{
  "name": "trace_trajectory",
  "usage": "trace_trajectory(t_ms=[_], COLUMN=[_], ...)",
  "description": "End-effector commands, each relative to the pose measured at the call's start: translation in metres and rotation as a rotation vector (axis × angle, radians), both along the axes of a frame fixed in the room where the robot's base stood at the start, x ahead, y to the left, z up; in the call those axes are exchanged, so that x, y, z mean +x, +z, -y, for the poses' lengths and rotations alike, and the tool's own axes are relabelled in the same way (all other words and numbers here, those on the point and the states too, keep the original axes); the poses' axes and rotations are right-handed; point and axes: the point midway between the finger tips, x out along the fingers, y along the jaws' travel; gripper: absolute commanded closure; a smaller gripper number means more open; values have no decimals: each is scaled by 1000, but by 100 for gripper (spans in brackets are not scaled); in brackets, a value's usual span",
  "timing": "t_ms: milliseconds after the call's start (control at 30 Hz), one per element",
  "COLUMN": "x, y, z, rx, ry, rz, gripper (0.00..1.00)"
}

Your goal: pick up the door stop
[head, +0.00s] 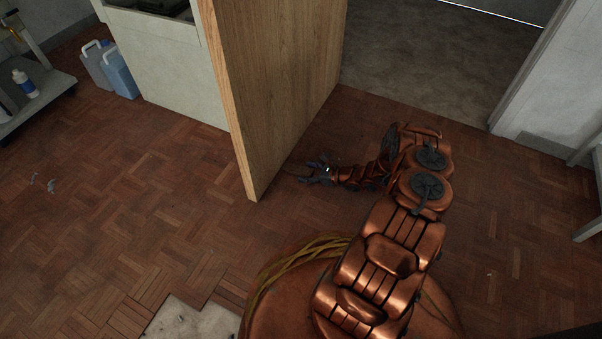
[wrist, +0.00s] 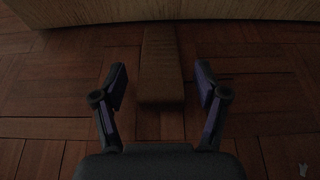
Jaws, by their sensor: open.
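The door stop (wrist: 161,70) is a brown wooden block on the parquet floor, in the middle of the wrist view. Its far end meets the bottom of the wooden door (wrist: 200,10). My gripper (wrist: 160,80) is open, with one finger on each side of the block and a gap on both sides. In the head view my gripper (head: 308,173) is low near the floor, beside the lower part of the door (head: 270,80). I cannot make out the door stop clearly in the head view.
The door stands open beside a doorway with a grey floor (head: 430,60) beyond. A trolley shelf (head: 45,90) holds a white bottle (head: 24,83). The parquet at left is mostly clear.

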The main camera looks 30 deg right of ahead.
Motion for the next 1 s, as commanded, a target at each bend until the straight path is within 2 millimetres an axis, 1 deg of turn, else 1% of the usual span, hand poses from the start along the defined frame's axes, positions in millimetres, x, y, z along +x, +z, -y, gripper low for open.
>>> trace_trajectory(t_ms=[133, 167, 767, 800, 1000], x=[0, 0, 0, 0, 0], y=[0, 0, 0, 0, 1], z=[0, 0, 0, 0, 0], rx=[0, 0, -1, -1, -1], ry=[0, 0, 0, 0, 0], rz=[0, 0, 0, 0, 0], gripper=[27, 29, 92, 93, 93])
